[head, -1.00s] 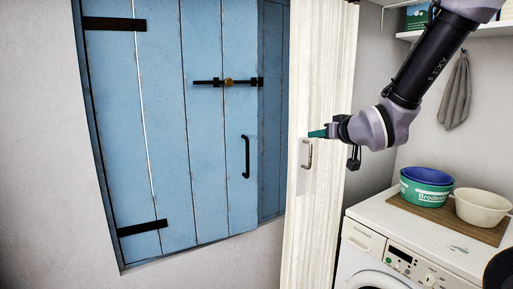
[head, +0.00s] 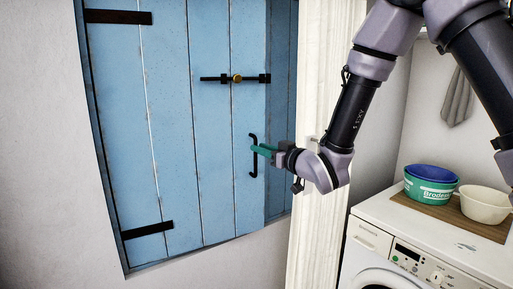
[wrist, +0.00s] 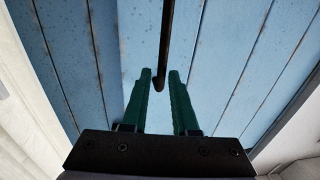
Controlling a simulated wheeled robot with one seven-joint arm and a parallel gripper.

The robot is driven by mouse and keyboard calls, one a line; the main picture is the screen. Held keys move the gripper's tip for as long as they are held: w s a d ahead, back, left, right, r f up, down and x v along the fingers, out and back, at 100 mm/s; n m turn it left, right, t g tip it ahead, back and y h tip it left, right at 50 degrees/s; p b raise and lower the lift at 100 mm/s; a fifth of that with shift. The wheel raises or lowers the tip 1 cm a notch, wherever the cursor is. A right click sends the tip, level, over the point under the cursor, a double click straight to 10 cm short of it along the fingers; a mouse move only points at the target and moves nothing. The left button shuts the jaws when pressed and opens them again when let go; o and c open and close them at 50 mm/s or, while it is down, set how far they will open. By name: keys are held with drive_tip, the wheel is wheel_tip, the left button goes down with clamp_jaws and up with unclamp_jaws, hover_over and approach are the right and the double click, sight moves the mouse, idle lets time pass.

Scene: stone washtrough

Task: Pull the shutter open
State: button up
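The blue plank shutter (head: 170,130) stands in the wall at the left of the head view and looks closed. Its black upright handle (head: 252,170) is near its right edge. A black bolt with a brass knob (head: 237,78) lies across the planks above. My gripper (head: 257,149) is at the handle, coming from the right. In the wrist view the two green fingers (wrist: 161,80) are spread, with the handle (wrist: 165,45) reaching between their tips. A narrow gap shows on each side of the handle, so the fingers do not look clamped on it.
White wall lies left of the shutter.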

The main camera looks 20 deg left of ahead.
drive_tip(key=shift+x, duration=1.5)
clamp_jaws()
drive_tip(key=shift+w+d, duration=0.1)
